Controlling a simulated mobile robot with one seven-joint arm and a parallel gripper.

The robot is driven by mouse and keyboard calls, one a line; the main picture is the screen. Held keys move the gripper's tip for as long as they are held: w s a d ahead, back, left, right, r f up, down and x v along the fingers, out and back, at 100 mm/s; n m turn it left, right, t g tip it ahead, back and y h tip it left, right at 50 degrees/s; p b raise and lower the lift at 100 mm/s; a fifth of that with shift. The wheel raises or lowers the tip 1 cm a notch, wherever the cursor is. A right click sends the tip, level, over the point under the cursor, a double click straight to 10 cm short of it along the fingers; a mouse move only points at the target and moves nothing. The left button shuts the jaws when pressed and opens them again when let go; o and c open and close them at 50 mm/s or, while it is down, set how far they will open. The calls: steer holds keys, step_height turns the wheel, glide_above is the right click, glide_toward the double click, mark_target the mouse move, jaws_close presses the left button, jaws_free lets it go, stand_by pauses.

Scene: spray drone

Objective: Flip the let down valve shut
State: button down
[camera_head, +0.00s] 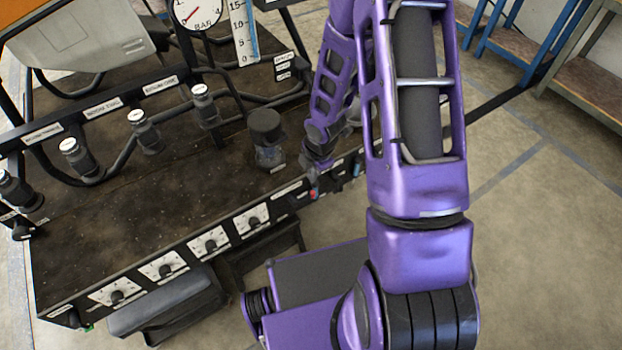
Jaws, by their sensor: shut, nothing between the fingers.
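My gripper (316,172) is at the front right edge of the dark bench, pointing down and mostly seen from behind. Its fingers are small and dark here; they look shut with nothing held. A small red part (313,193) shows right at the fingertips on the bench's front edge; it may be a valve handle. I cannot tell whether the fingers touch it.
The bench (130,235) carries a row of knobs on its front panel, several black fittings on pipes, a clear cup with a black cap (266,138) left of my gripper, and a pressure gauge (198,12). Floor at right is open up to the blue-framed racks (525,45).

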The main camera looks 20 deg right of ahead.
step_height(320, 180, down, 12)
steer(key=w+b, duration=0.2)
steer(key=shift+a, duration=0.35)
